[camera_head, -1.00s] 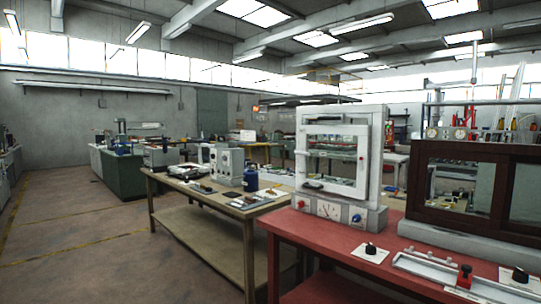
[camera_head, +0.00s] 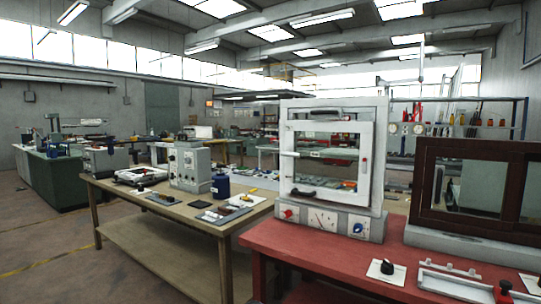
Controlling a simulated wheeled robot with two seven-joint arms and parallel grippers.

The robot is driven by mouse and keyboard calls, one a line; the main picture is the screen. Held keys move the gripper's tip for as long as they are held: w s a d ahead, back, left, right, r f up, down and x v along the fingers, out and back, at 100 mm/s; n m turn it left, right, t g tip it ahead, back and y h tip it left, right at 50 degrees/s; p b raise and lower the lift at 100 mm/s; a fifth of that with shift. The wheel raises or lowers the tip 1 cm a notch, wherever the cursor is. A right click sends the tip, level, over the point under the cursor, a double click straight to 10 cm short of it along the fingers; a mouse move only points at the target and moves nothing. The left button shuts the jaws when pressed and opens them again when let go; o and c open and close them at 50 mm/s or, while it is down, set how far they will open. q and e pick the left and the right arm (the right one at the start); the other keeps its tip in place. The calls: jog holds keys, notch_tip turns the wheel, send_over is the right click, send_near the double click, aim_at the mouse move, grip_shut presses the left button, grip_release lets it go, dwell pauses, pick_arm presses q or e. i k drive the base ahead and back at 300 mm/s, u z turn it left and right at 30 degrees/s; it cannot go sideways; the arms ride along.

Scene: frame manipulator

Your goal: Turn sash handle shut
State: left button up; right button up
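A white framed unit (camera_head: 384,150) stands on the red table in the middle right of the head view. Its front holds a white sash (camera_head: 366,150) around a see-through opening. A dark handle (camera_head: 322,194) lies along the sash's lower edge, and another dark handle (camera_head: 326,111) shows at the top of the unit. I cannot tell which handle is the latching one. Neither of my grippers is in view.
The red table (camera_head: 300,255) also bears a dark brown framed window unit (camera_head: 425,185), a black knob on a white plate (camera_head: 387,268) and a rail (camera_head: 450,283). A wooden bench (camera_head: 130,203) with instruments stands to the left. Open floor (camera_head: 50,250) lies at the far left.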

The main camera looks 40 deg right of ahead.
aim_at(286, 153)
jog(key=z, duration=0.2)
jog(key=i, duration=0.8)
jog(key=z, duration=0.5)
